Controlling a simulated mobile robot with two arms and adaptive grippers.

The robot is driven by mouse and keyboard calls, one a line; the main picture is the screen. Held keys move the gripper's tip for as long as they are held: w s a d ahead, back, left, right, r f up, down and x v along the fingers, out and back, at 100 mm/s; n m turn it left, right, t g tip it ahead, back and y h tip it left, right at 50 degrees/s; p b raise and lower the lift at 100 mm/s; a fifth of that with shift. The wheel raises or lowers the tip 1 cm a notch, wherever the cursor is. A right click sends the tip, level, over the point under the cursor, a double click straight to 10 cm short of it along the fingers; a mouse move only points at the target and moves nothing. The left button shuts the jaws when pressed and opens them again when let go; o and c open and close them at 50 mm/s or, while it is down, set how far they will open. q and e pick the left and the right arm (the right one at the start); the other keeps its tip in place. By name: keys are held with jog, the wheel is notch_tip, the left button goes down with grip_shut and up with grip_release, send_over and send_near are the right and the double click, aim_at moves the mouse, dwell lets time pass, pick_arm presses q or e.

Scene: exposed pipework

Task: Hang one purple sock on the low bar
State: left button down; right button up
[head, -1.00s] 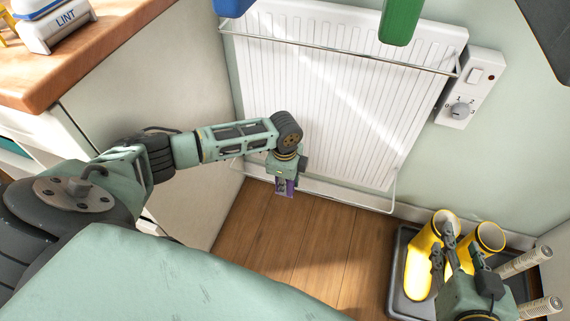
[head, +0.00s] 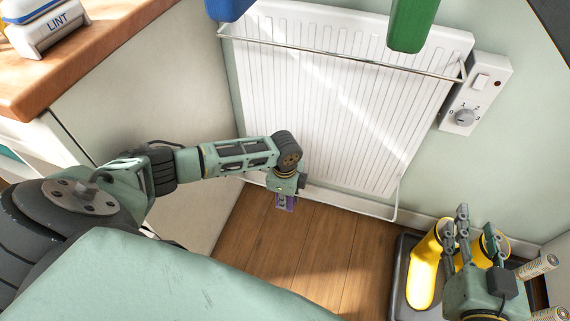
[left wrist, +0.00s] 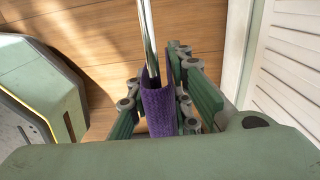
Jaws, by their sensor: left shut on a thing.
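My left gripper (head: 285,203) is low in front of the radiator and shut on a purple sock (head: 284,202), mostly hidden by the gripper. In the left wrist view the sock (left wrist: 160,110) is folded, with cloth on both sides of the metal low bar (left wrist: 147,35), which runs into the fold. I cannot tell whether the cloth touches the bar. In the head view the low bar (head: 345,207) runs near the radiator's bottom, above the floor. My right gripper (head: 466,222) is over the yellow boots, its fingers apart and empty.
The white radiator (head: 330,100) has an upper bar (head: 340,58); blue (head: 228,8) and green (head: 406,25) things hang there. Yellow boots (head: 424,270) stand on a dark tray (head: 397,285). A wooden counter (head: 90,60) is at left. The wooden floor (head: 310,250) between is clear.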

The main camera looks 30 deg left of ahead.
pick_arm(q)
jog(key=c, duration=1.5)
grip_release()
